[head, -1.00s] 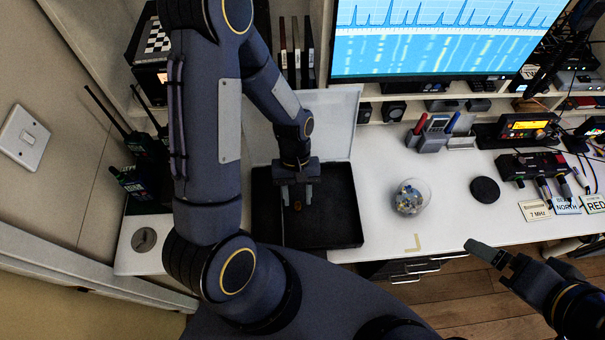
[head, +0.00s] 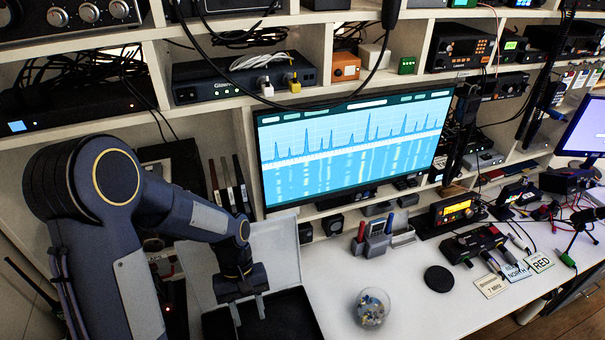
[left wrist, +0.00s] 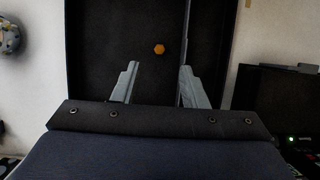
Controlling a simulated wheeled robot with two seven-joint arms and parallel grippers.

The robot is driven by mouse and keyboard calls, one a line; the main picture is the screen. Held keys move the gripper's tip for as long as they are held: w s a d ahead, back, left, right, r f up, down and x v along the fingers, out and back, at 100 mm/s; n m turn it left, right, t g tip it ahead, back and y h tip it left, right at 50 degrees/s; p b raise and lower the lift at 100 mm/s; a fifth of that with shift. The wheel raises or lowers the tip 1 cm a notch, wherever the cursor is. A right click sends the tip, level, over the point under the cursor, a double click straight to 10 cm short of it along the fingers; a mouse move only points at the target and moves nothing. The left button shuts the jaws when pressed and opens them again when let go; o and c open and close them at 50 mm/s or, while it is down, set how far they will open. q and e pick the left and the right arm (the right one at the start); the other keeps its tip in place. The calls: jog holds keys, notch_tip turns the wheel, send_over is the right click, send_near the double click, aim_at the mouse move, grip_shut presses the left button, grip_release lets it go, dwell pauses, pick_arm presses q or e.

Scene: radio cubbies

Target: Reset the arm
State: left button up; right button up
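My left gripper (head: 248,307) is over an open black case (head: 285,318) with a raised pale lid (head: 275,248) on the white desk. In the left wrist view its two fingers (left wrist: 158,84) stand apart with nothing between them. A small orange hexagonal piece (left wrist: 159,49) lies on the dark case floor beyond the fingertips. In the head view the front of the case is cut off by the picture's lower edge. My right gripper is out of the head view.
A pen holder (head: 377,238) and a wide monitor (head: 355,142) are behind. Shelves of radio gear fill the back. The desk's front middle is clear.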

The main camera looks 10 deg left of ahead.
pick_arm(q)
jog(key=s+r+m+t, duration=0.2)
jog(key=s+r+t, duration=0.2)
jog(key=r, duration=0.4)
jog(key=s+r+m+t+h, duration=0.1)
jog(key=s+r+m+t, duration=0.1)
jog(key=s+r+t, duration=0.3)
notch_tip(320, 180, up, 5)
jog(key=shift+s+a+f+m+t, duration=0.2)
jog(key=shift+s+m+t, duration=0.1)
jog(key=shift+m, duration=0.1)
